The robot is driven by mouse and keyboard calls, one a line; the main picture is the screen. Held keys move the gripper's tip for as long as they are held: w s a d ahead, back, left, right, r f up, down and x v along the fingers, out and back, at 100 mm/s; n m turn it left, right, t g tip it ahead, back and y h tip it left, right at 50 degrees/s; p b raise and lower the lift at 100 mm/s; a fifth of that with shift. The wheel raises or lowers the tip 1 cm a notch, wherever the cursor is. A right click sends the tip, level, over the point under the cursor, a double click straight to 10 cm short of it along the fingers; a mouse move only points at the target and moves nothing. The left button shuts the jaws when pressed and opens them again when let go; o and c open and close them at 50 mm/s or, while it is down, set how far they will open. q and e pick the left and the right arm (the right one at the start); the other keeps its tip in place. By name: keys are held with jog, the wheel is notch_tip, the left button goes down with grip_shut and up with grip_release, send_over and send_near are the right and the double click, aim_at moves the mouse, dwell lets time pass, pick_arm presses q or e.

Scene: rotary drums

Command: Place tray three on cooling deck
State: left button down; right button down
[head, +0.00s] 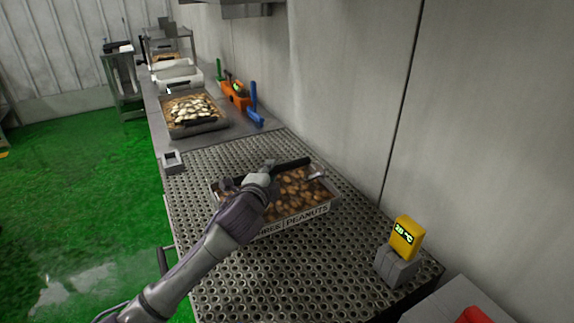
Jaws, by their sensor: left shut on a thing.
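A metal tray of brown nuts (307,216), with a front label partly reading PEANUTS, is on the perforated metal cooling deck (275,275). The tray looks level and appears to rest on the deck; its underside is hidden. My left gripper (263,177) is over the tray's left part, shut on the tray at what looks like its black handle bar. My wrist and forearm hide the tray's front left corner and part of the label. My right gripper is not in view.
A yellow display (404,238) on a grey block stands at the deck's front right. A small grey block (173,161) sits at the back left edge. Beyond are another tray with pale pieces (194,128), a blue tool (254,107) and a white bin (178,76). The wall bounds the right.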

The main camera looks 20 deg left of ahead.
pick_arm(q)
jog(key=shift+a+f, duration=0.1)
jog(key=shift+a, duration=0.5)
jog(key=shift+f, duration=2)
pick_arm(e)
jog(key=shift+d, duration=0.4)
pick_arm(q)
jog(key=shift+f, duration=0.1)
jog(key=c, duration=1)
grip_release()
jog(key=shift+s+f, duration=0.1)
jog(key=shift+f, duration=0.1)
jog(key=shift+r, duration=0.15)
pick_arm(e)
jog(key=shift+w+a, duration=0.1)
pick_arm(q)
jog(key=shift+s+d, duration=0.1)
jog(key=shift+s, duration=0.2)
jog(key=b+v, duration=0.1)
jog(key=v, duration=1)
jog(key=shift+s+d, duration=0.1)
jog(key=shift+s, duration=0.1)
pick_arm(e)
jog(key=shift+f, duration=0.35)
